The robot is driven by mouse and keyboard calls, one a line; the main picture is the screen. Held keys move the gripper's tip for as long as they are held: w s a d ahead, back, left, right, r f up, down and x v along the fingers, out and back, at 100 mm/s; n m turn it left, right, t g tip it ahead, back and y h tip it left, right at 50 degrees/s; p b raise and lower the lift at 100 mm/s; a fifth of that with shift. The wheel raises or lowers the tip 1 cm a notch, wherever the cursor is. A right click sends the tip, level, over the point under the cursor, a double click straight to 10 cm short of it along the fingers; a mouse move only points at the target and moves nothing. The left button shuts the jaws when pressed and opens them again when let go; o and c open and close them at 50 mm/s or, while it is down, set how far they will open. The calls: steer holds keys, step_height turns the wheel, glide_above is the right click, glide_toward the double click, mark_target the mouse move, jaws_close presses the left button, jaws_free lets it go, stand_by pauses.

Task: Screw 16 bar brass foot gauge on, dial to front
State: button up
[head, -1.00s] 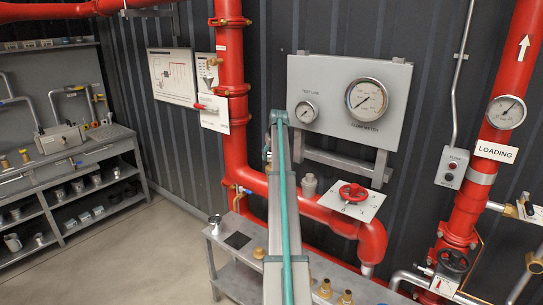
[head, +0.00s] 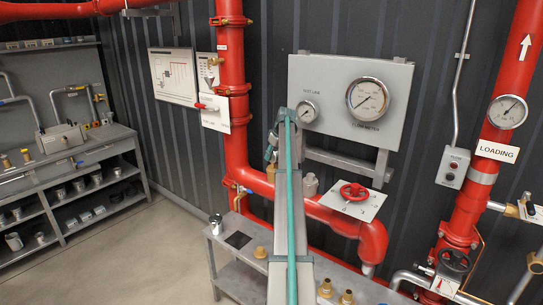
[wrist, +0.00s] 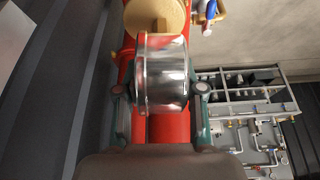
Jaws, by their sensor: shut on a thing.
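My gripper (wrist: 160,88) is shut on a round, shiny metal case (wrist: 161,72), which I take to be the gauge. The fingers press on its two sides in the wrist view. A tan, brass-coloured round part (wrist: 155,16) shows just above the case; I cannot tell whether it belongs to the gauge. The dial face is not visible. In the head view my arm hides most of the gripper, with only a grey-green edge (head: 271,151) showing in front of the red pipework. The seat for the gauge cannot be made out for certain.
The red riser (head: 233,130) and wall panel (head: 395,75) with two gauges stand close around my arm. A bench (head: 235,270) below holds a silver-rimmed item (head: 216,222), a dark square (head: 238,240) and several brass fittings (head: 325,288). Open floor (head: 150,250) lies left.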

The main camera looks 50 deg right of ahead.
steer(key=shift+m+h, duration=0.5)
steer(key=shift+m, duration=0.8)
jaws_close()
steer(key=m, duration=0.2)
steer(key=m+g+h, duration=0.1)
steer(key=shift+d+m, duration=0.35)
steer(key=shift+m, duration=0.05)
steer(key=shift+m+h, duration=0.3)
steer(key=shift+m, duration=0.3)
steer(key=m, duration=0.1)
steer(key=m+g, duration=0.1)
steer(key=m+h, duration=0.1)
steer(key=m, duration=0.1)
steer(key=shift+s+d+g, duration=0.1)
steer(key=shift+d+g, duration=0.2)
steer(key=shift+s+m, duration=0.1)
steer(key=shift+m, duration=0.5)
steer(key=m, duration=0.1)
steer(key=m+g, duration=0.1)
steer(key=m, duration=0.1)
steer(key=shift+d+g+h, duration=0.15)
steer(key=shift+g+h, duration=0.15)
steer(key=m, duration=0.1)
steer(key=m+g, duration=0.1)
steer(key=m, duration=0.1)
steer(key=shift+s+d, duration=0.1)
steer(key=shift+s, duration=0.2)
